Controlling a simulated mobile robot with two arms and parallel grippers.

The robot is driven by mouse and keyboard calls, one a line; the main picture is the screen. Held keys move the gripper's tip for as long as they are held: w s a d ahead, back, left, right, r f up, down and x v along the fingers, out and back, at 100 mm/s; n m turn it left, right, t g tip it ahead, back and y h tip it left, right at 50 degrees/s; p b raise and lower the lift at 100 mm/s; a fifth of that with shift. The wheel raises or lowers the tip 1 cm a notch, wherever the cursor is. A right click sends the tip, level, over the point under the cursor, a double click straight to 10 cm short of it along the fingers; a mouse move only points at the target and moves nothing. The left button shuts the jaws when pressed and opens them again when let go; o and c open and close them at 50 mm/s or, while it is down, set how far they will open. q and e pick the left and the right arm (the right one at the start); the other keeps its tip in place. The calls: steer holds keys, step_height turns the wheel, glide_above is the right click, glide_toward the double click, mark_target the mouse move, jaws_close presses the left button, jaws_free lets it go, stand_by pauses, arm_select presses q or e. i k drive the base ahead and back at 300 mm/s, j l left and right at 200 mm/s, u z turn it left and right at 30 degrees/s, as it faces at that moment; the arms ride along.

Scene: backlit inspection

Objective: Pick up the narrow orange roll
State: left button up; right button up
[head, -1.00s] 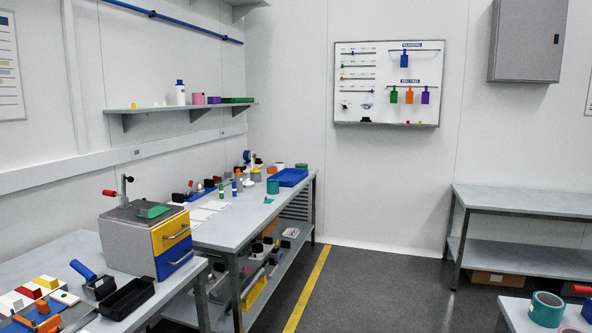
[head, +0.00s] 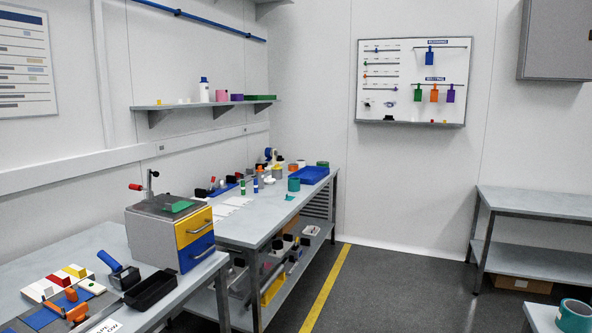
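Neither of my grippers is in view.
A grey box with yellow and blue drawers (head: 170,232) and a black tray (head: 150,289) stand on the near bench. A teal roll (head: 575,316) is at the lower right. Open floor with a yellow line (head: 325,290) lies between the benches.

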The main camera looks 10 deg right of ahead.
mark_target(293, 167)
steer(key=i+l+z, duration=0.15)
steer(key=i+z, duration=0.3)
steer(key=i, duration=0.3)
steer(key=i+z, duration=0.4)
steer(key=i, duration=2.5)
steer(key=i+l+z, duration=0.15)
steer(key=i, duration=3.05)
steer(key=i+u, duration=0.2)
steer(key=u, duration=0.15)
steer(key=i+l+u, duration=0.1)
steer(key=u, duration=0.25)
steer(key=i+l+u, duration=0.15)
steer(key=u, duration=0.2)
steer(key=i, duration=0.1)
